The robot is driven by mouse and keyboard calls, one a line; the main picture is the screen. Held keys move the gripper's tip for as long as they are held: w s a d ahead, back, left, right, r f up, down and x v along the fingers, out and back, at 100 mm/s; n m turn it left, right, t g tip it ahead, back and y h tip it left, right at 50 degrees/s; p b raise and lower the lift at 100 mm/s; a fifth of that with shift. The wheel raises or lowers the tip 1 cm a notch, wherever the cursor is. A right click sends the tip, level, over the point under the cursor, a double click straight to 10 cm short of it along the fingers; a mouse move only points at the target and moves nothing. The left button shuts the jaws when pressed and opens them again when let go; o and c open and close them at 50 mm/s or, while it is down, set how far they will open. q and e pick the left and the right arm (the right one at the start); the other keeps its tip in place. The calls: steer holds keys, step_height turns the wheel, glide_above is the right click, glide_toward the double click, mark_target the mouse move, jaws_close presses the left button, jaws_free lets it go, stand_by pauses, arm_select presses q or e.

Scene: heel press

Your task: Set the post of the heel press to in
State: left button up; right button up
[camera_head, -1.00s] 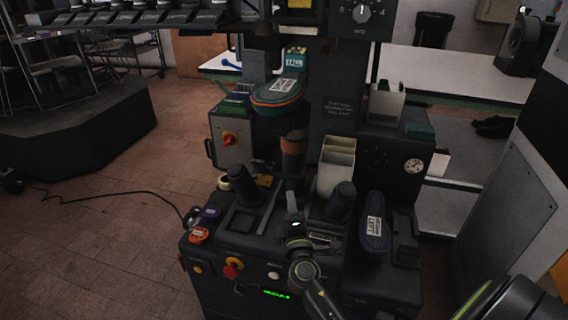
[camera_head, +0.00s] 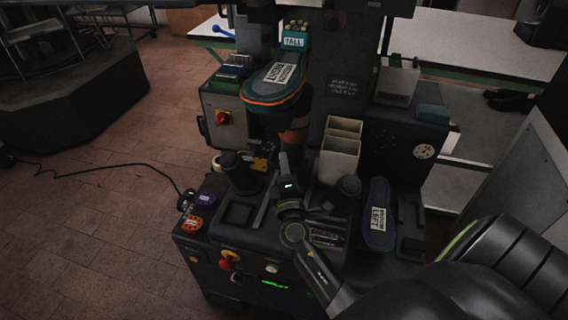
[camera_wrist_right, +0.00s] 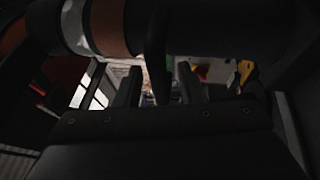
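The heel press (camera_head: 343,60) is a dark machine in the middle of the head view. Its dark post (camera_head: 296,134) has a copper-brown band and stands below a shoe-shaped piece with a white label (camera_head: 281,75). My right gripper (camera_head: 285,160) is low in front of the post; its fingertips are small and dark there. In the right wrist view, the banded cylinder (camera_wrist_right: 110,28) crosses the top, close to the gripper. The two fingers (camera_wrist_right: 157,85) are apart, with a dark narrow bar (camera_wrist_right: 156,50) between them, clear of both. My left gripper is not in view.
Dark knobs stand left (camera_head: 242,172) and right (camera_head: 347,190) of my right gripper. A cream open box (camera_head: 340,150) is right of the post. A labelled dark sole (camera_head: 378,215) lies at the right. A red knob (camera_head: 229,259) is on the front panel.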

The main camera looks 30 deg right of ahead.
mark_target(289, 155)
steer(key=shift+c, duration=1)
jaws_close()
steer(key=w+d, duration=0.2)
steer(key=d, duration=0.1)
steer(key=shift+w+d+b, duration=0.1)
steer(key=shift+w+b, duration=0.3)
steer(key=shift+r, duration=0.15)
steer(key=shift+o, duration=1)
jaws_free()
steer(key=shift+d, duration=0.1)
